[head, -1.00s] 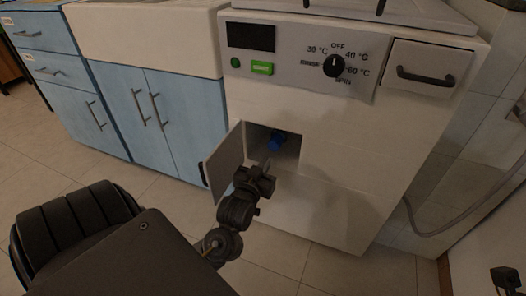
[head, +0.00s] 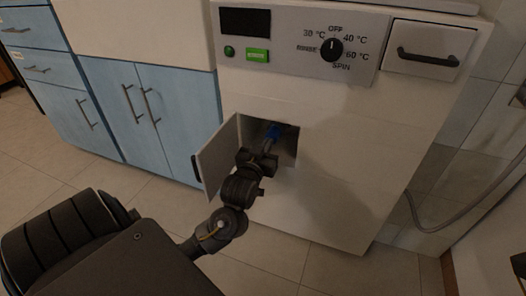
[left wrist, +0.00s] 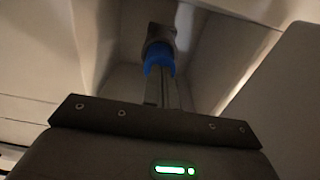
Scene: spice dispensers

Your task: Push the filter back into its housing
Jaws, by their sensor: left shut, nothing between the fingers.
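The blue filter (head: 273,130) sits inside the open square recess of the white washing machine (head: 330,200), partly hidden by my gripper. My left gripper (head: 267,146) reaches into the recess from the front. Its closed fingers (left wrist: 161,80) point at the filter and appear to touch or nearly touch it, with nothing between them. Whether there is contact cannot be told for sure. The right gripper cannot be made out.
The small hatch door (head: 217,156) stands open on the left of the recess, close to my left arm. Blue cabinets (head: 150,115) stand left of the machine. A grey hose (head: 440,228) runs along the right. Tiled floor is free in front.

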